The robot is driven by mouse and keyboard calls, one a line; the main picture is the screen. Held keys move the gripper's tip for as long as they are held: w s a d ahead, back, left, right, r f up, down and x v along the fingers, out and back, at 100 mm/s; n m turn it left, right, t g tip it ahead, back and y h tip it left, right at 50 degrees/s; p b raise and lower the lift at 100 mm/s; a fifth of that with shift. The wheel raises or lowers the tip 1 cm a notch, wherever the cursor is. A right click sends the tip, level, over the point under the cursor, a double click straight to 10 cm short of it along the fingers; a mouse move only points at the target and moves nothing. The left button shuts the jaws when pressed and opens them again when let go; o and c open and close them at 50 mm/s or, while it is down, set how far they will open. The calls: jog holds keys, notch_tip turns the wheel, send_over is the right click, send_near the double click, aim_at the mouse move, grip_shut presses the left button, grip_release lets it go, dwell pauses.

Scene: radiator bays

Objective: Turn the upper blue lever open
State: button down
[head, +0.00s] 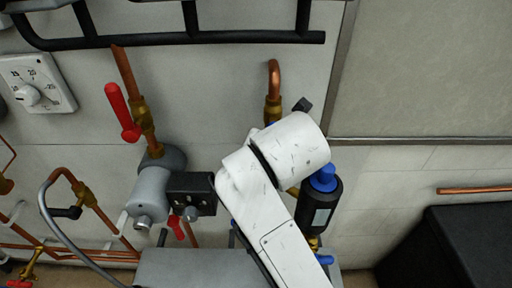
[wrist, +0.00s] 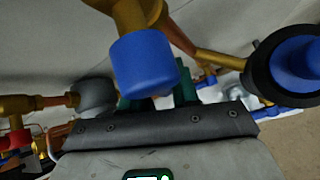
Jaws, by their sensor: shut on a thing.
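The upper blue lever (wrist: 145,65) is large and close in the wrist view, on a brass valve body (wrist: 133,14). My gripper (wrist: 160,97) shows as two green fingers at the lever's lower end, one on each side, shut on it. In the head view my white arm covers most of the lever and the gripper; only a small blue patch shows beside the brass fitting (head: 272,108) under a copper pipe stub. How far the lever is turned cannot be told.
A black cylinder (head: 318,208) with a blue cap stands right of my arm; the cap also shows in the wrist view (wrist: 300,65). A lower blue lever (head: 324,259) is beneath it. A red lever (head: 122,112), grey valve head (head: 150,195) and black box (head: 192,194) are left.

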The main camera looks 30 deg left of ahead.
jog(key=shift+w+d+f+n+t+h+p, duration=0.25)
jog(key=shift+d+n+t+h+p, duration=0.2)
jog(key=shift+h, duration=0.3)
jog(key=shift+w+d+f+n+t+h+p, duration=0.1)
jog(key=shift+w+d+n+t+h+p, duration=0.25)
jog(key=shift+h, duration=0.4)
jog(key=shift+s+d, duration=0.1)
jog(key=c, duration=0.9)
grip_release()
jog(key=shift+c, duration=0.2)
jog(key=shift+r, duration=0.15)
jog(key=b+v, duration=0.1)
jog(key=v, duration=0.9)
jog(key=shift+s, duration=0.3)
jog(key=shift+d+r, duration=0.1)
